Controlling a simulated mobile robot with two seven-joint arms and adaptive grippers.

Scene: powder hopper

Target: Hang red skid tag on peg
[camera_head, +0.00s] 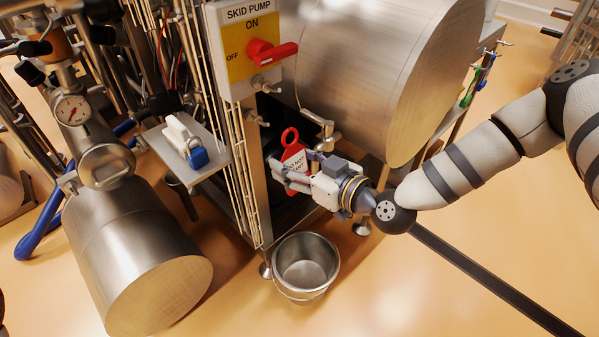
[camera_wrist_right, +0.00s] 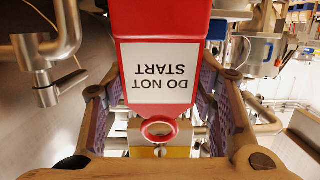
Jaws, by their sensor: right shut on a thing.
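The red skid tag (camera_head: 293,157) has a red ring at its top and a white "DO NOT START" label. My right gripper (camera_head: 290,177) is shut on it and holds it upright below the SKID PUMP box (camera_head: 251,48). In the right wrist view the tag (camera_wrist_right: 163,70) stands between the fingers, upside down in the picture, its ring eyelet toward the bottom. Small metal pegs project from the post under the box, an upper one (camera_head: 266,86) and a lower one (camera_head: 257,118). The tag is below and right of them, apart from both. My left gripper is out of view.
A red switch handle (camera_head: 272,52) sits on the box. A shelf (camera_head: 207,164) at left holds a blue padlock (camera_head: 198,157). A metal valve (camera_head: 325,130) is close to the tag's right. A steel bucket (camera_head: 305,262) stands below; a large tank (camera_head: 380,70) is at upper right.

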